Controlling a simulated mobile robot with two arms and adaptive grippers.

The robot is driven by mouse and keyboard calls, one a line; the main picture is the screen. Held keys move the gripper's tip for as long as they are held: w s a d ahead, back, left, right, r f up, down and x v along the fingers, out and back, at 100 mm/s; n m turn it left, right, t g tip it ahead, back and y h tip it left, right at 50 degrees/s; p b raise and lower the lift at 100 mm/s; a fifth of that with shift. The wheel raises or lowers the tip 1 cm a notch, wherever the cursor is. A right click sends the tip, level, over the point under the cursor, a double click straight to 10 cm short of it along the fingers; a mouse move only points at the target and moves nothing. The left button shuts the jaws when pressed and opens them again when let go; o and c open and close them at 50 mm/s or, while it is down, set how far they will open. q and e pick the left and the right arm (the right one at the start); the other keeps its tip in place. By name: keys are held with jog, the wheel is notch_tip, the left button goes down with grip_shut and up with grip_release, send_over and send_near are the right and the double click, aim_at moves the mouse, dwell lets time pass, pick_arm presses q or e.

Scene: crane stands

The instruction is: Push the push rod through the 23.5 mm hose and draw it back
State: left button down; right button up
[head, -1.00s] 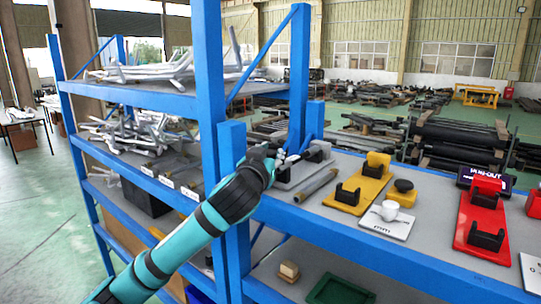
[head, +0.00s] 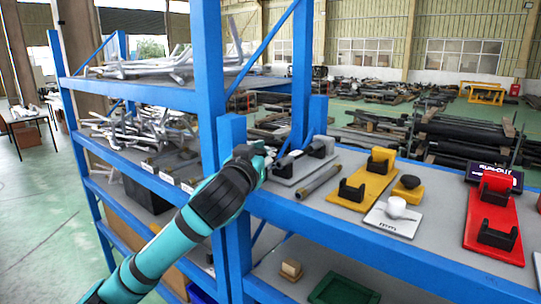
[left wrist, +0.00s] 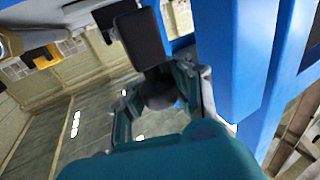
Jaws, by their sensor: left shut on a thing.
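My left gripper (head: 264,154) is at the left end of the grey stand (head: 284,181) on the blue shelf, shut on a dark rounded end that I take for the push rod's knob (left wrist: 160,92). A light bar (head: 288,159) shows between the gripper and the stand's black cradle (head: 321,146); I cannot tell whether it is rod or hose. In the left wrist view a black block (left wrist: 144,38) stands just beyond the fingers. A grey tube (head: 320,182) lies on the shelf in front of the stand; its size cannot be read. My right gripper is out of view.
A yellow stand (head: 378,178), a white plate with a white knob (head: 396,208) and a red stand (head: 494,220) stand to the right. A blue upright (head: 234,165) is close beside my left arm.

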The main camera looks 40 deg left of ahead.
pick_arm(q)
jog(key=shift+d+f, duration=0.35)
jog(key=shift+f, duration=0.35)
jog(key=c, duration=1.8)
grip_release()
jog(key=shift+s, duration=0.15)
jog(key=o, duration=0.5)
jog(key=shift+s+r, duration=0.3)
jog(key=shift+s, duration=0.2)
jog(key=shift+s+r, duration=0.25)
jog(key=shift+s, duration=0.2)
jog(key=shift+o, duration=1.1)
jog(key=shift+s+r, duration=0.15)
jog(key=shift+s, duration=0.1)
jog(key=shift+o, duration=0.4)
jog(key=shift+w, duration=0.3)
jog(key=shift+w+a, duration=0.1)
jog(key=shift+w, duration=0.1)
jog(key=v, duration=0.7)
jog(key=shift+s, duration=0.2)
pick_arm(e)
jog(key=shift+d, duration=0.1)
